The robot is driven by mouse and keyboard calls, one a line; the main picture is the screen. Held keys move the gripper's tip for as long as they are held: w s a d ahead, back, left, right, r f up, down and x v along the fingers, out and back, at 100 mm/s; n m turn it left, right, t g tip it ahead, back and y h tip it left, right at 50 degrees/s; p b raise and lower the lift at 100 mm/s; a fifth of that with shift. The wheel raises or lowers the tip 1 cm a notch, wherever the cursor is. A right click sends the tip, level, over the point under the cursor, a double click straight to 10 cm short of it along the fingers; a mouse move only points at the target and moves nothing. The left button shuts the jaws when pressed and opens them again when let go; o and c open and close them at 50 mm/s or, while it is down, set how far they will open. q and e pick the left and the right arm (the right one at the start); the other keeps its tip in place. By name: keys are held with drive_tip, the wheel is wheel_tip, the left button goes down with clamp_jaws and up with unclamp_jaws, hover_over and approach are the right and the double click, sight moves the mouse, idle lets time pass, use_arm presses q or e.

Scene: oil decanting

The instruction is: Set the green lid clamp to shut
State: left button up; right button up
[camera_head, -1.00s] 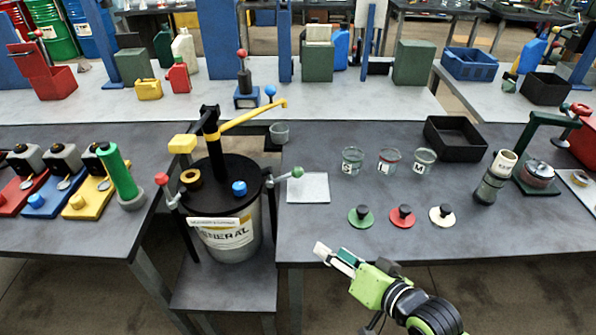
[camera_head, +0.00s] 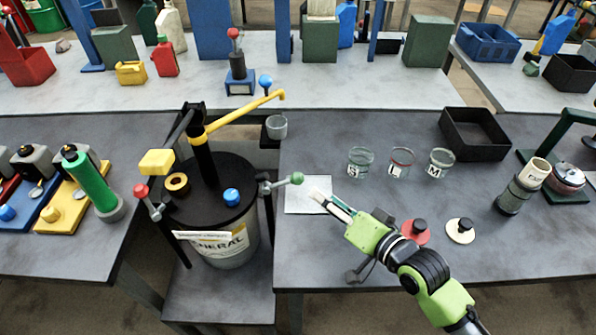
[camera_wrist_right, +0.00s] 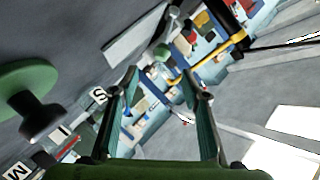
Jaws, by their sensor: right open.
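The green lid clamp (camera_head: 282,183) is at the right rim of the black drum lid (camera_head: 208,172). Its lever points out to the right, away from the lid, and ends in a green ball knob (camera_head: 297,178). The knob also shows in the right wrist view (camera_wrist_right: 161,52), beyond and between the fingertips. My right gripper (camera_head: 327,200) is open and empty, over the table, just right of and slightly below the knob in the head view. It is apart from the knob. Its two fingers (camera_wrist_right: 160,78) are spread in the wrist view. My left gripper is not in view.
A white sheet (camera_head: 296,200) lies beneath the right gripper. A red-knobbed clamp (camera_head: 146,200) is on the drum's left. Glass jars (camera_head: 360,162), a red lid (camera_head: 416,232) and a cream lid (camera_head: 460,230) stand to the right. A yellow pump handle (camera_head: 245,110) rises above the drum lid.

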sight(302, 181)
drive_tip(key=x, duration=0.4)
drive_tip(key=shift+w+a+r+p, duration=0.15)
drive_tip(key=shift+w+a+p, duration=0.15)
drive_tip(key=shift+a, duration=0.15)
drive_tip(key=x, duration=0.6)
drive_tip(key=shift+d, duration=0.1)
drive_tip(key=shift+w+a, duration=0.2)
drive_tip(key=shift+w+a+f, duration=0.2)
drive_tip(key=shift+w+f, duration=0.1)
drive_tip(key=shift+f, duration=0.05)
drive_tip(key=shift+c, duration=0.4)
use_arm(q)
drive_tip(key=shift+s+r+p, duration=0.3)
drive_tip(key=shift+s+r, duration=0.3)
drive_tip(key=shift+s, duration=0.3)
use_arm(e)
clamp_jaws()
